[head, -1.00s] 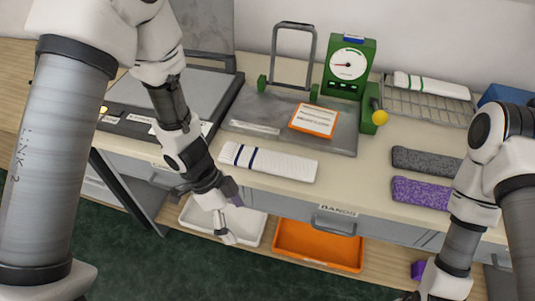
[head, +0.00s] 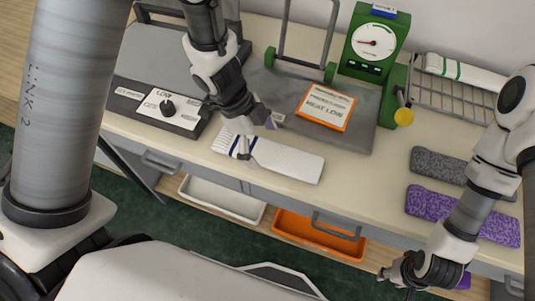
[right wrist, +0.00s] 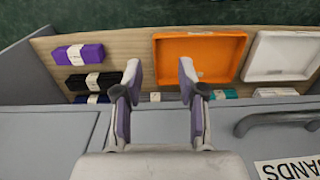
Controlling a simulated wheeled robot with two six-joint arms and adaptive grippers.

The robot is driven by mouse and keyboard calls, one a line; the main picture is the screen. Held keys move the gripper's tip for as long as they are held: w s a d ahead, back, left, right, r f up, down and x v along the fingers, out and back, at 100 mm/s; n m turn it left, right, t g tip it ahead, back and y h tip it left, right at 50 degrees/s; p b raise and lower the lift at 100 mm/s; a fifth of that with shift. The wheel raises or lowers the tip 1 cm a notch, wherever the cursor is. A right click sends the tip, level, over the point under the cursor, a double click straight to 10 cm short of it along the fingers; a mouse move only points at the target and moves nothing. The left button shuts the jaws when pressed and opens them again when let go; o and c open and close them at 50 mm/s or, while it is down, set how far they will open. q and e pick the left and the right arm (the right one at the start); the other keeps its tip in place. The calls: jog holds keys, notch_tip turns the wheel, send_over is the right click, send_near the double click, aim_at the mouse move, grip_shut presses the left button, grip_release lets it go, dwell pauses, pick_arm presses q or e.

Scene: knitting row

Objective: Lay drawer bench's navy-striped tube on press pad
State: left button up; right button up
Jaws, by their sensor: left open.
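The navy-striped tube (head: 288,161), white and ribbed, lies flat on the bench top, with its navy bands near its left end. My left gripper (head: 257,138) is open over that banded end, one finger on either side; I cannot tell whether it touches. It partly hides the bands. A flat grey pad (head: 165,72) is at the left, behind a control panel with a knob and the word LOW. My right gripper (head: 398,277) is low at the front right, away from the tube. In the right wrist view the right gripper (right wrist: 160,85) is open and empty.
A green dial gauge (head: 373,42) and an orange-edged card (head: 326,107) are on a grey slab. Grey (head: 440,165) and purple (head: 462,214) knitted pieces lie at the right. A green-striped tube (head: 465,72) lies on a wire rack. White and orange (right wrist: 198,57) trays sit below.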

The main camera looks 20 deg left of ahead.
pick_arm(q)
jog(key=shift+w+d+f, duration=0.15)
jog(key=shift+d+f, duration=0.1)
jog(key=shift+f, duration=0.3)
jog(key=shift+w+d+f, duration=0.15)
jog(key=shift+d+f, duration=0.05)
jog(key=shift+f, duration=0.35)
jog(key=shift+s+r, duration=0.15)
jog(key=shift+s, duration=0.05)
jog(key=c, duration=0.9)
jog(key=shift+c, duration=0.2)
jog(key=shift+r, duration=0.1)
